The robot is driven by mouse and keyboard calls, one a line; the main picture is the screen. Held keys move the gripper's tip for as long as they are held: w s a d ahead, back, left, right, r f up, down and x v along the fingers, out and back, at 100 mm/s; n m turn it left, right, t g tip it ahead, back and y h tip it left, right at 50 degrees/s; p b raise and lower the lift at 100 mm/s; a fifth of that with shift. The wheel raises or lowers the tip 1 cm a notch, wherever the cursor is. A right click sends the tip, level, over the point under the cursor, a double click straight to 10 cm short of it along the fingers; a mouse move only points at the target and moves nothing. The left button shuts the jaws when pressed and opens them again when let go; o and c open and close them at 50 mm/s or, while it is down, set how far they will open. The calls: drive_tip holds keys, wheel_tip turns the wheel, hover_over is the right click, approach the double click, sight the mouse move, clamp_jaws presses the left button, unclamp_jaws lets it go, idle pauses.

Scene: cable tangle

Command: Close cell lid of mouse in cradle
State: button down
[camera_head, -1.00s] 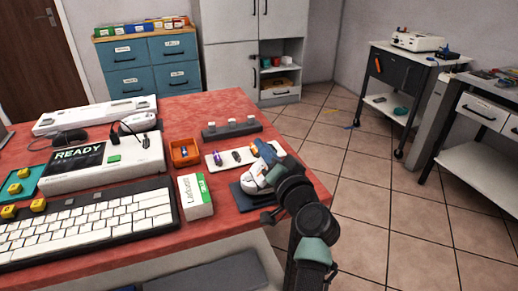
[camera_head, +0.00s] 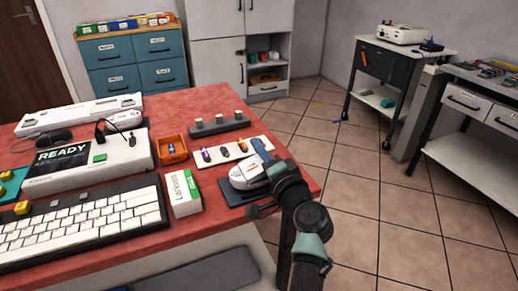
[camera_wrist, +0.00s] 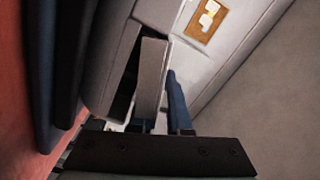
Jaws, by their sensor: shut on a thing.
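The pale grey-white mouse (camera_head: 246,174) lies in the dark blue cradle (camera_head: 232,194) near the table's right edge. My gripper (camera_head: 268,165) is at the mouse's right end, partly hidden by my own wrist. In the wrist view, the mouse body (camera_wrist: 112,55) is close up, with a grey flap that looks like the cell lid (camera_wrist: 151,78) standing away from it. A dark gap shows between them. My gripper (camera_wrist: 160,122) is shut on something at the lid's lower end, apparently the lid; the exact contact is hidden.
A white strip with small coloured parts (camera_head: 230,151) lies behind the cradle. An orange bin (camera_head: 172,150), a white-and-green box (camera_head: 183,193) and a keyboard (camera_head: 85,222) are to the left. A dark block with pale knobs (camera_head: 219,126) stands farther back. Open floor lies right of the table.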

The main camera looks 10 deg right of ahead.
drive_tip(key=shift+f, duration=0.15)
drive_tip(key=c, duration=1.1)
unclamp_jaws()
drive_tip(key=shift+o, duration=0.2)
